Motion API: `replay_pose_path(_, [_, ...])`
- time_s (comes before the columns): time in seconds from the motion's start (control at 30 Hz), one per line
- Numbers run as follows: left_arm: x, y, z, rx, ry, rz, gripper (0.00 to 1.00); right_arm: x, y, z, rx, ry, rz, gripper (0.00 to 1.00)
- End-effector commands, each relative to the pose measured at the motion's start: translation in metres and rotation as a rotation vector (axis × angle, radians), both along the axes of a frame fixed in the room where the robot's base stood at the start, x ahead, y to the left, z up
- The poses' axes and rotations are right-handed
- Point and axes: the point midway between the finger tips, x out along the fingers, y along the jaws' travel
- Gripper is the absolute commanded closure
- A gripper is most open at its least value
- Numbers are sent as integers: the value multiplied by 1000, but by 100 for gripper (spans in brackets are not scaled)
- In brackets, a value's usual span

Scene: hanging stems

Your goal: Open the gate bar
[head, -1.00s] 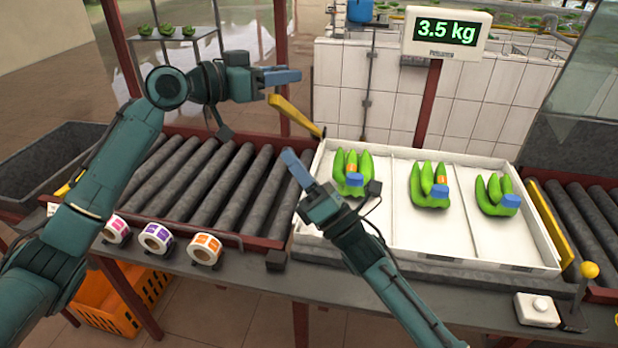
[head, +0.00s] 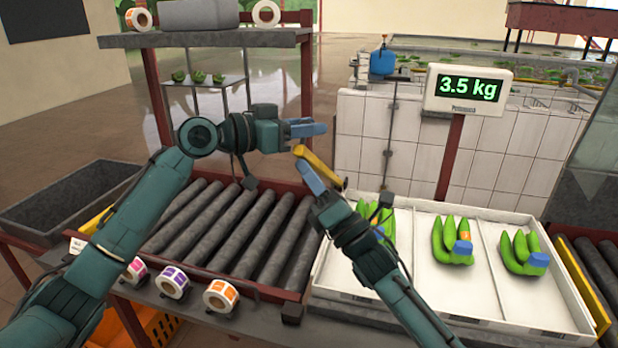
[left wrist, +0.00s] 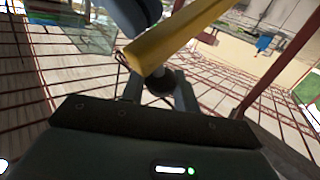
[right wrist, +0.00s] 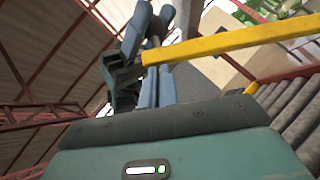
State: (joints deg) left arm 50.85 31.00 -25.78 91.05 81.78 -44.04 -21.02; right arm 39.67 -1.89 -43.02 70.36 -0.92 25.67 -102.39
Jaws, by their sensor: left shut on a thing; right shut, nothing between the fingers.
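The yellow gate bar (head: 321,168) stands tilted up at the left edge of the white tray, over the end of the roller conveyor. It also crosses the left wrist view (left wrist: 178,40) and the right wrist view (right wrist: 235,40). My left gripper (head: 308,129) is at the bar's raised end, shut on a dark round knob (left wrist: 160,82) there. My right gripper (head: 308,175) is shut and empty, its fingers pointing up just beside the bar. In the right wrist view I cannot tell whether they touch it.
The white tray (head: 480,285) holds green banana bunches; my right arm partly hides the leftmost. Grey rollers (head: 225,235) lie left of it. Label rolls (head: 172,281) sit along the front edge. A scale display (head: 468,90) stands behind. A shelf (head: 210,39) is at upper left.

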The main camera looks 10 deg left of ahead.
Motion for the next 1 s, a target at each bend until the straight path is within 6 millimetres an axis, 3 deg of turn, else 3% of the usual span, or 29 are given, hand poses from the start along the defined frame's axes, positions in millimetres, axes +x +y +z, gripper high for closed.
replay_pose_path(0.03, [-1, -1, -6, 9, 12, -6, 100, 7, -2, 16, 11, 6, -6, 100])
replay_pose_path(0.13, [-2, -2, -8, 11, 18, -10, 100, 14, -4, 27, 17, 29, -7, 100])
replay_pose_path(0.43, [-5, -6, -7, 10, 16, -21, 100, 16, -4, 31, 22, 39, -7, 100])
replay_pose_path(0.47, [-5, -6, -7, 10, 16, -22, 67, 16, -4, 31, 22, 39, -7, 100])
replay_pose_path(0.5, [-5, -6, -7, 9, 16, -22, 64, 16, -4, 31, 23, 39, -7, 100])
replay_pose_path(0.67, [-5, -7, -7, 9, 16, -23, 51, 15, -4, 31, 23, 38, -7, 100])
replay_pose_path(1.0, [-3, -3, -5, 6, 11, -13, 51, 14, -3, 27, 17, 37, -5, 100])
